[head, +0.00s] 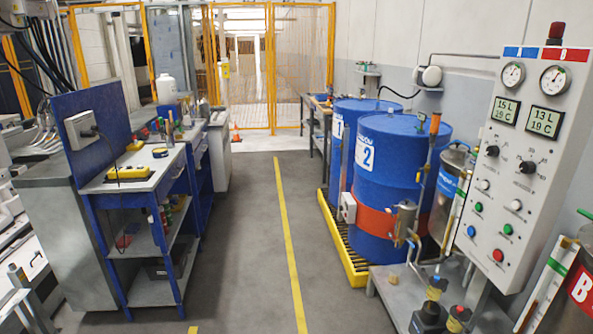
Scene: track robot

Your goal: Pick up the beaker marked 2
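I can make out no beaker marked 2 in the head view. The number 2 shows on a white label on a large blue drum (388,185) with a red band, standing upright at the right. A second blue drum (343,130) marked 1 stands just behind it. Neither of my grippers is in view.
A blue workbench (118,180) with tools and a yellow device stands at the left. A control panel (528,140) with gauges and knobs is at the right. The drums stand on a yellow-edged pallet (352,262). The grey floor (240,250) between is clear, with a yellow line. A yellow-framed mesh fence (270,65) closes the back.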

